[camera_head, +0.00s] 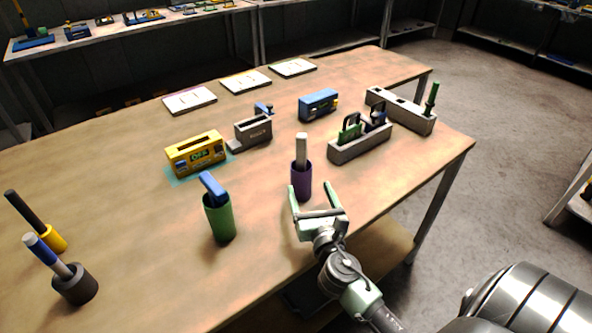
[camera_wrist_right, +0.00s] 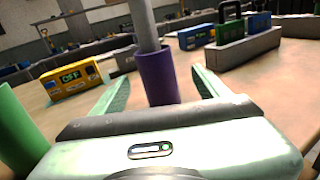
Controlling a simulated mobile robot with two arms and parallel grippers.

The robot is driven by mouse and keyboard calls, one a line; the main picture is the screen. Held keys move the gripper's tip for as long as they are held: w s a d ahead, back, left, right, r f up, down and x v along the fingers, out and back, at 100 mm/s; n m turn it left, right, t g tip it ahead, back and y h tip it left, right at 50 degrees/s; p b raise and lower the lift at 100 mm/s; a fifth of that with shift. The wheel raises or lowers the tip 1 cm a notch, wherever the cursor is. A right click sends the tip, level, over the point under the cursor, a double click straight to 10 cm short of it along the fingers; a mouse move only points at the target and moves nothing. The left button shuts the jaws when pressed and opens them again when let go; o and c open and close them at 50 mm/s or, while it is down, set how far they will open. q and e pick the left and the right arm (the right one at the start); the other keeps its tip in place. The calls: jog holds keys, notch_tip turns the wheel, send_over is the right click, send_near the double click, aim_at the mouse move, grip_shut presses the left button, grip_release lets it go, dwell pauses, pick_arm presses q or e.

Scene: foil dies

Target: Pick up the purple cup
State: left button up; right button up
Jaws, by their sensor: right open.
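The purple cup (camera_head: 301,184) stands upright on the wooden table near its front edge, with a grey-white stick (camera_head: 301,150) standing in it. My right gripper (camera_head: 310,191) is open, in front of the cup. In the right wrist view the purple cup (camera_wrist_right: 157,76) shows between the two spread fingers (camera_wrist_right: 158,88). Its lower part is hidden behind the gripper body. I cannot tell whether either finger touches it. My left gripper is not in view.
A green cup (camera_head: 219,217) with a blue-topped item stands left of the purple cup. A grey block holder (camera_head: 360,144) is behind right, a yellow box (camera_head: 196,153) behind left. A dark cup (camera_head: 75,284) and a yellow cup (camera_head: 53,239) stand far left. Bare table lies between them.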

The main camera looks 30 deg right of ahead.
aim_at(304, 177)
jog(key=shift+w+d+r+n, duration=0.15)
jog(key=shift+w+n, duration=0.15)
jog(key=shift+w, duration=0.35)
jog(key=shift+w+d+r, duration=0.1)
jog(key=shift+w, duration=0.2)
jog(key=x, duration=0.1)
jog(key=p+x, duration=0.1)
jog(key=x, duration=0.1)
jog(key=shift+w+r, duration=0.2)
jog(key=shift+r, duration=0.05)
jog(key=shift+x, duration=1.1)
jog(key=shift+w+f, duration=0.15)
jog(key=shift+w, duration=0.1)
jog(key=c, duration=1.5)
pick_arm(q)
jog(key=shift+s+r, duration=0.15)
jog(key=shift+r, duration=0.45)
